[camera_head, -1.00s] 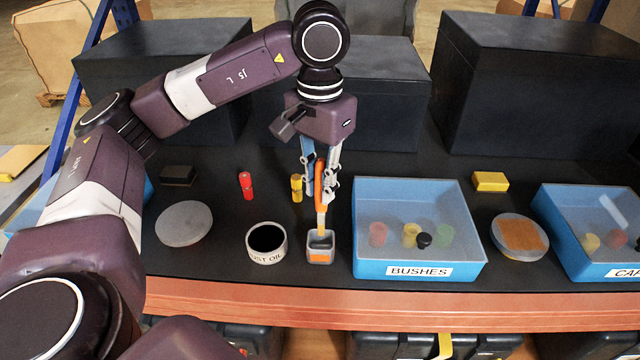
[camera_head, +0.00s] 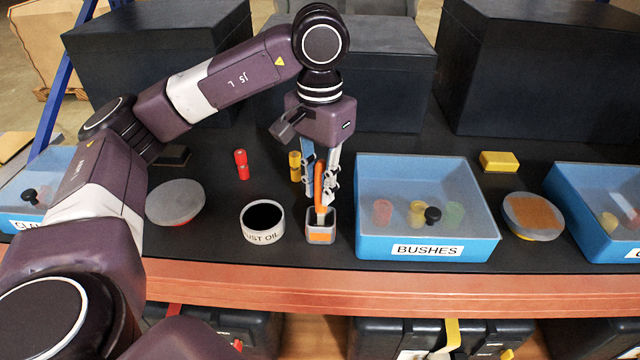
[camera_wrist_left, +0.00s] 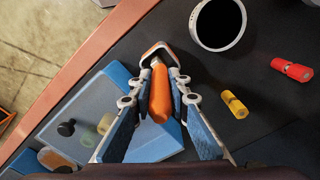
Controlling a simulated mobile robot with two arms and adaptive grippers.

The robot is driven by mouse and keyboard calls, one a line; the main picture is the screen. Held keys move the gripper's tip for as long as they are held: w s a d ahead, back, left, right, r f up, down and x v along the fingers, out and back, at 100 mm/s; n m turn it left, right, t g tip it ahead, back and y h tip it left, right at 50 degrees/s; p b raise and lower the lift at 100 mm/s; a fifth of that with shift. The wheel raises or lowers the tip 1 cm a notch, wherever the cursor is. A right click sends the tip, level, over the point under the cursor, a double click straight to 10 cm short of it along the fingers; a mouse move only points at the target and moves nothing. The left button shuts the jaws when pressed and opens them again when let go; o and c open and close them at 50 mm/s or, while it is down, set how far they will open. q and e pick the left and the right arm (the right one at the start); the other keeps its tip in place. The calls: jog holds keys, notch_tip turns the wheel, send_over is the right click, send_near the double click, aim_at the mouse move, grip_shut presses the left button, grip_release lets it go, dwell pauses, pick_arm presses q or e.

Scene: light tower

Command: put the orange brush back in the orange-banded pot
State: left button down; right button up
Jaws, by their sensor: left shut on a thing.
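The orange brush (camera_head: 319,184) stands nearly upright, with its lower end inside the mouth of the orange-banded pot (camera_head: 320,238). The pot is small, grey and square, with an orange patch on its front, and it stands on the dark bench top. My left gripper (camera_head: 321,190) points down above the pot and is shut on the brush's handle. In the left wrist view the orange handle (camera_wrist_left: 160,95) lies between the fingers (camera_wrist_left: 160,88), and the pot's rim (camera_wrist_left: 152,49) shows just beyond. The brush's tip is hidden inside the pot. My right gripper is not in view.
A white "DUST OIL" tin (camera_head: 262,221) stands close left of the pot. A blue BUSHES bin (camera_head: 370,245) is close on the right. Yellow (camera_head: 295,167) and red (camera_head: 241,164) cylinders stand behind. A round grey disc (camera_head: 175,202) lies further left.

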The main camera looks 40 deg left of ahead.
pick_arm(q)
jog(key=c, duration=1.7)
grip_release()
jog(key=shift+c, duration=0.2)
jog(key=shift+r, duration=5.95)
